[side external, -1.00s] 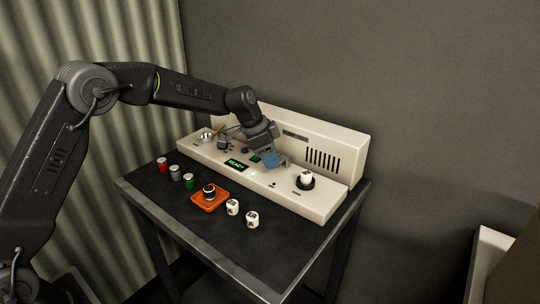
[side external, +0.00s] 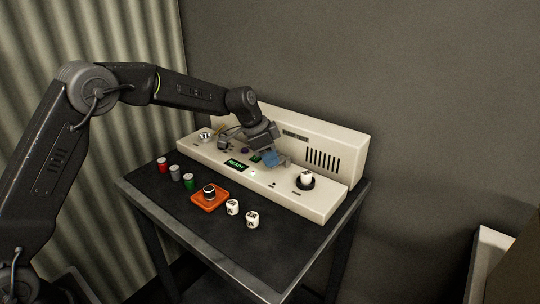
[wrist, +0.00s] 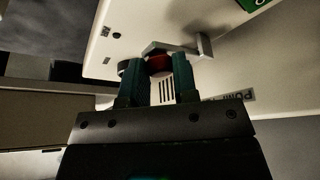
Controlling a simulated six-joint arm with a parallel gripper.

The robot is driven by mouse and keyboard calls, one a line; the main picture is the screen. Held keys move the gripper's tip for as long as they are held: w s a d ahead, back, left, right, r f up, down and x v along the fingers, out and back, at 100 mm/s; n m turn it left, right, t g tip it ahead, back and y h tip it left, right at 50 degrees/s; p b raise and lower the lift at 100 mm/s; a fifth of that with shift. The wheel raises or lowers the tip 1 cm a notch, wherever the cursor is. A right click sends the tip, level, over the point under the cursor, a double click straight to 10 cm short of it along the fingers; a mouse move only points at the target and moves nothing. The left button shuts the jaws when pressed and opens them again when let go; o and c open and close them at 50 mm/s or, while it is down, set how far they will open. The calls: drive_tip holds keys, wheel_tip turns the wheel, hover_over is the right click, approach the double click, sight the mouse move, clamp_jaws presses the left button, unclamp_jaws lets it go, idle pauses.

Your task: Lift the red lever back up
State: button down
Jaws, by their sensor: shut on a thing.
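My gripper (wrist: 160,80) has teal fingers, and in the wrist view they are closed around a red piece (wrist: 159,63), apparently the end of the red lever. A grey metal bar (wrist: 182,47) runs beside it along the cream panel. In the side external view my gripper (side external: 272,158) is low at the middle of the cream brewer (side external: 315,195), right of its green READY display (side external: 236,164). The fingers hide the lever there.
The brewer stands on a dark table (side external: 280,261). An orange tray (side external: 221,206) holds a dark round part. Two white pieces (side external: 232,207) and red, grey and green canisters (side external: 188,181) stand in front. A black knob with a white top (side external: 306,178) is at the brewer's right.

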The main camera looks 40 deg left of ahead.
drive_tip(key=shift+w+r+g, duration=0.65)
drive_tip(key=shift+g, duration=0.65)
drive_tip(key=c, duration=0.9)
unclamp_jaws()
drive_tip(key=shift+v, duration=6.85)
